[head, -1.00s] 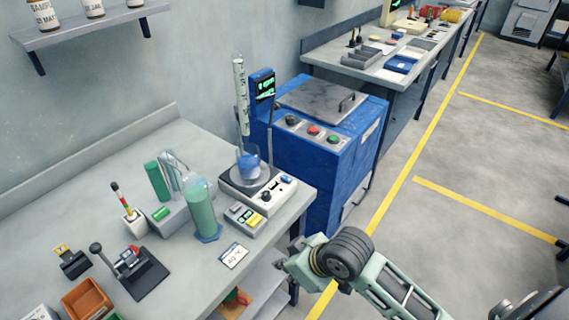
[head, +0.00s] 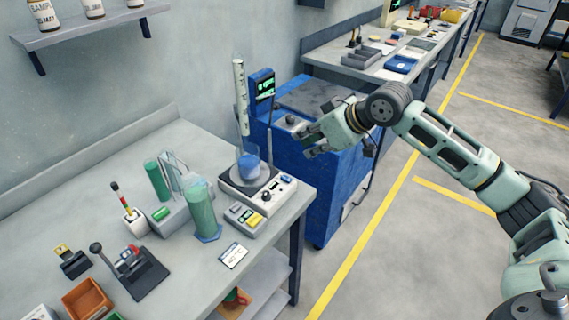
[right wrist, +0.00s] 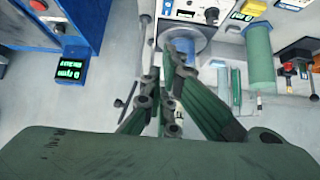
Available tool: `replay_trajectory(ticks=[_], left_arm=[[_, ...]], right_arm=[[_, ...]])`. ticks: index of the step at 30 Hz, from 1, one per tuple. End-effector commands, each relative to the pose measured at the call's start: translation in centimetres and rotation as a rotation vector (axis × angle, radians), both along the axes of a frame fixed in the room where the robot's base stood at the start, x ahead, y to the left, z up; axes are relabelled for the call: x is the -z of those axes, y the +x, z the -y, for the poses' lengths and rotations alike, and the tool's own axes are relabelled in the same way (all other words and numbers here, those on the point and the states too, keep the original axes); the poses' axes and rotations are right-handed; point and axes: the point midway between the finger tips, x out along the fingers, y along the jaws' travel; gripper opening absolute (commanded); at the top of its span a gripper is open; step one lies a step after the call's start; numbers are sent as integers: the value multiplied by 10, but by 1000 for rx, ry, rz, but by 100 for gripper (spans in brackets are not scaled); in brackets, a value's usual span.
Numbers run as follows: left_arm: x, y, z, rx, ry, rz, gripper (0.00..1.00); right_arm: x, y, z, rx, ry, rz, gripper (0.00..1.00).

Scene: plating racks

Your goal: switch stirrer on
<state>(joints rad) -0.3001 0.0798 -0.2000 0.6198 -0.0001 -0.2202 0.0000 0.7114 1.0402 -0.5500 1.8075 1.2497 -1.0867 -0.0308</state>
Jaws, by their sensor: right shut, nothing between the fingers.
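My right gripper (head: 304,144) is shut and empty, above and to the right of the stirrer, in front of the blue cabinet. Its fingers (right wrist: 160,78) partly cover the beaker in the right wrist view. My left gripper is not in view.
The blue cabinet (head: 300,185) with a green-lit display (head: 264,88) stands behind the stirrer. A tall graduated tube (head: 240,95) rises beside the beaker. A green cylinder (head: 203,210) and a small box with a yellow part (head: 246,215) stand nearby. The floor at right is clear.

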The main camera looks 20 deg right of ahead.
Motion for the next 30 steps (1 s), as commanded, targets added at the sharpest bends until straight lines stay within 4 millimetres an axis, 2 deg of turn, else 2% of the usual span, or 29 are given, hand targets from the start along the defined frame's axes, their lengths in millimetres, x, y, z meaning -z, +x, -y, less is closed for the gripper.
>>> replay_trajectory(ticks=[9,14,26,30], left_arm=[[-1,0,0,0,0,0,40],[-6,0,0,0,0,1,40],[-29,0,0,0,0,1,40],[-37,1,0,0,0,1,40]], right_arm=[[1,1,-1,-1,0,-1,0],[11,11,-7,-1,2,-2,0],[68,61,-38,-1,3,-3,0],[92,60,-36,1,-2,-5,0]])
